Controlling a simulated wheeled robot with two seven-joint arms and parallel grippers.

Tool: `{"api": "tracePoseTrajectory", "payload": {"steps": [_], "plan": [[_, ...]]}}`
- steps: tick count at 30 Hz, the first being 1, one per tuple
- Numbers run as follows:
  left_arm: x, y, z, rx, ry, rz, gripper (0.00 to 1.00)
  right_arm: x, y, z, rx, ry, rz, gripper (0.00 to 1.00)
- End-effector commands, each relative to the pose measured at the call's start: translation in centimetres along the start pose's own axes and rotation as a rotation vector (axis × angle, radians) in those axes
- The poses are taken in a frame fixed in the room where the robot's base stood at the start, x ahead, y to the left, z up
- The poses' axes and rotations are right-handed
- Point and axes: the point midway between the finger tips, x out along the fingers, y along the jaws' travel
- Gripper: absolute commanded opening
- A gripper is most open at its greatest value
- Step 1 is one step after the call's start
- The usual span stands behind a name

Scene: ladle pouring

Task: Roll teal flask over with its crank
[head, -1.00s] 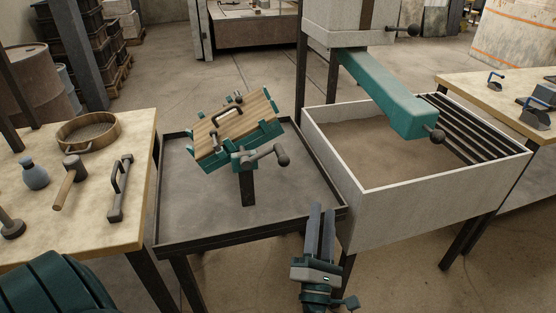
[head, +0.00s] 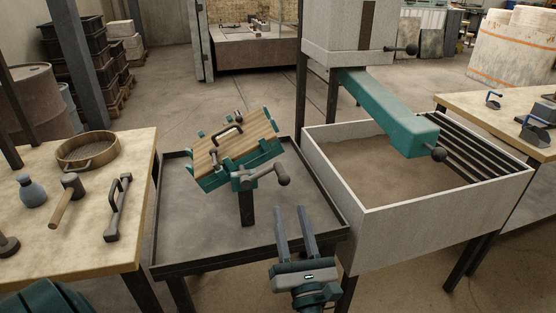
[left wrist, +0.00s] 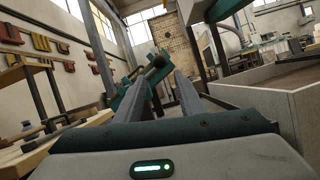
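The teal flask (head: 238,175) with a wooden board (head: 235,142) on it sits tilted on a dark post over a shallow tray (head: 185,255). Its crank (head: 265,178) reaches out to the right and ends in a dark round knob (head: 283,176). My left gripper (head: 293,208) is open and empty, in front of and below the knob, apart from it. In the left wrist view the flask (left wrist: 128,103) and the knob (left wrist: 160,61) show beyond the two fingers. My right gripper is in no view.
A sand-filled grey box (head: 440,215) stands close on the right, with a teal arm (head: 395,115) above it. A left table (head: 85,235) holds a sieve (head: 87,150), a mallet (head: 67,202), a blue-grey bottle (head: 32,191) and a handled tool (head: 118,208).

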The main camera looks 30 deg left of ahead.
Motion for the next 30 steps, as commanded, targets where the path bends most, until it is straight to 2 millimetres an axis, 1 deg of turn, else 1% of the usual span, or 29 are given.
{"api": "tracePoseTrajectory", "payload": {"steps": [3,10,21,24,30], "plan": [[1.7,0.0,0.3,-0.002,-0.003,0.001,0.36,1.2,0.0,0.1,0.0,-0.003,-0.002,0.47],[5.6,0.0,0.4,0.0,-0.003,0.001,0.36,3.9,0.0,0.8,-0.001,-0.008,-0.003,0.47],[12.2,0.0,0.3,0.001,-0.003,0.0,0.36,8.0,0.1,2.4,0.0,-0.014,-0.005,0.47],[13.7,0.0,0.3,0.002,-0.003,0.0,0.36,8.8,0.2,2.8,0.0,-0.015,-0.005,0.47],[15.4,0.0,0.1,0.001,-0.002,0.0,0.36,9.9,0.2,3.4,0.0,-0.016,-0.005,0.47]]}}
